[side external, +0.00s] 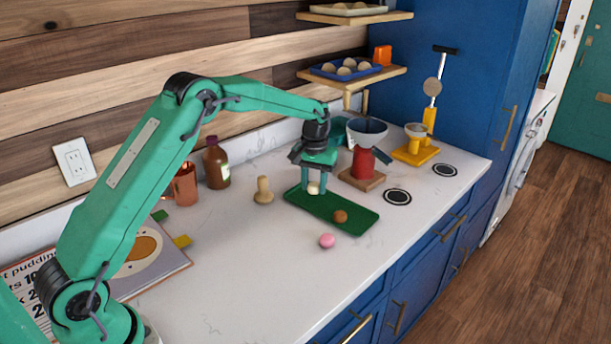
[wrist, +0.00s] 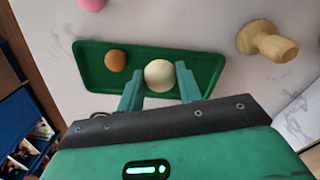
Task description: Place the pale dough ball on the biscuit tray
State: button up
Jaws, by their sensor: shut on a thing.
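The pale dough ball (wrist: 159,74) is between the two fingers of my gripper (wrist: 160,85) in the wrist view. In the side view the ball (side external: 313,188) shows at the fingertips of my gripper (side external: 313,186), over the left part of the green biscuit tray (side external: 318,206). My gripper is shut on the ball. I cannot tell whether the ball touches the tray surface. A brown ball (side external: 340,216) sits on the tray's right part; it also shows in the wrist view (wrist: 116,60). The tray also shows in the wrist view (wrist: 205,62).
A pink ball (side external: 327,240) lies on the counter in front of the tray. A wooden stamp-like piece (side external: 263,191) stands left of it. A red object on a wooden block (side external: 362,179) stands behind the tray. A bottle (side external: 216,165) and copper mug (side external: 184,185) stand near the wall.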

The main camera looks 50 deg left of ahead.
send_over(306, 204)
notch_tip(306, 204, down, 3)
jog(key=shift+w+r, duration=0.1)
jog(key=shift+f, duration=2.05)
jog(key=shift+f, duration=0.15)
jog(key=o, duration=1)
notch_tip(306, 204, up, 12)
jog(key=shift+r, duration=0.15)
jog(key=shift+r, duration=0.1)
